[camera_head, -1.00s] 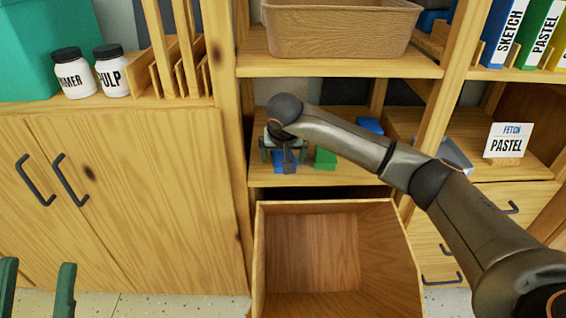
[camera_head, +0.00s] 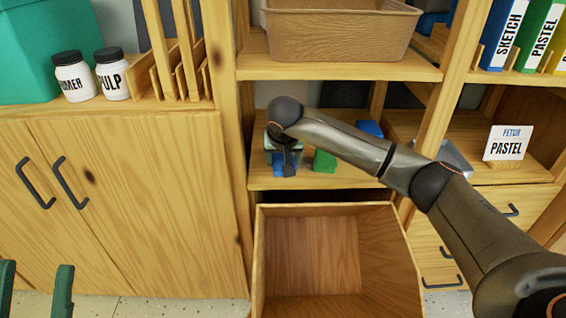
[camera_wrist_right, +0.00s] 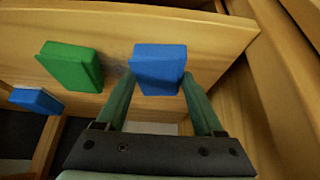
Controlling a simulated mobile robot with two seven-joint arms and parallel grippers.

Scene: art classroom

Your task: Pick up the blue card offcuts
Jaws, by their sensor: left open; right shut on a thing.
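A blue block, seemingly the card offcuts (camera_head: 285,168), is at the left of the low shelf. It shows large in the right wrist view (camera_wrist_right: 158,68), between the green fingers of my right gripper (camera_wrist_right: 160,84). My right gripper, partly hidden by its own wrist in the head view (camera_head: 283,154), is shut on this block. The block is at the shelf surface; I cannot tell whether it is lifted. My left gripper (camera_head: 35,288) is open and empty at the bottom left, in front of the cupboard.
A green block (camera_head: 324,160) lies just right of the held block, and another blue block (camera_head: 369,128) lies farther back. An open, empty wooden drawer or bin (camera_head: 315,250) is below the shelf. A brown tub (camera_head: 340,32) stands on the shelf above. A wooden upright closes the left side.

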